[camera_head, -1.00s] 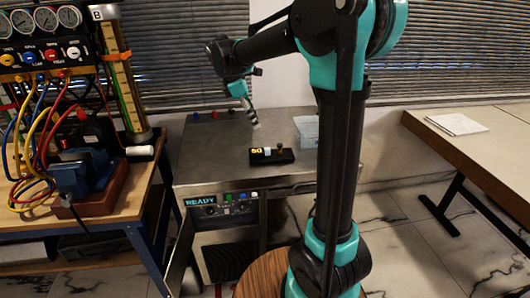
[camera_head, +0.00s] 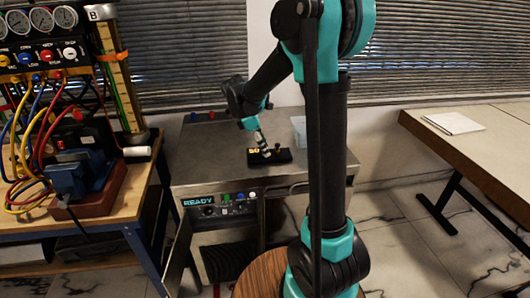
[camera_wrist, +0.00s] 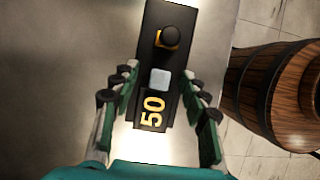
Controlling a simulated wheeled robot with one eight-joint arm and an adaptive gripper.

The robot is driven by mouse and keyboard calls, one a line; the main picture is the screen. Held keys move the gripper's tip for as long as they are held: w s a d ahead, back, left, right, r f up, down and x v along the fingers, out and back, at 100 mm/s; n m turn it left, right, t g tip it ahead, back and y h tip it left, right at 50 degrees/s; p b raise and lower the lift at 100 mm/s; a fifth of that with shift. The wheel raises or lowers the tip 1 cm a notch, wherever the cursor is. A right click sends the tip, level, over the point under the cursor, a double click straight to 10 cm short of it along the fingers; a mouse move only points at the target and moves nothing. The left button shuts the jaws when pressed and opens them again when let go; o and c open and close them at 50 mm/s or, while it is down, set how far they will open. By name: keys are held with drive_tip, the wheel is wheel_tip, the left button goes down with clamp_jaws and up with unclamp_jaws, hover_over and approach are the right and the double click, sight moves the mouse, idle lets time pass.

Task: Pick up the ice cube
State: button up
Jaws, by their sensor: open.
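The ice cube (camera_wrist: 160,79) is a small pale block on a black base plate (camera_wrist: 152,28) marked with a yellow "50". In the wrist view it sits between the "50" and a dark round knob (camera_wrist: 168,37) with a brass part. My gripper (camera_wrist: 163,80) is open, with one finger on each side of the plate and the cube between them, apart from both fingers. In the head view my gripper (camera_head: 264,147) is just above the black plate (camera_head: 283,157), on the steel cabinet top, and largely hides the cube.
The steel cabinet (camera_head: 215,170) has a front panel reading "READY". A pale blue block or sheet (camera_head: 299,128) lies at its back right. A workbench (camera_head: 157,150) with gauges, hoses and a blue vise (camera_head: 75,178) stands left. A wooden barrel-like stand (camera_wrist: 275,95) shows right in the wrist view.

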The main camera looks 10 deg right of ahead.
drive_tip(key=shift+f, duration=0.1)
drive_tip(key=c, duration=0.9)
drive_tip(key=shift+c, duration=0.2)
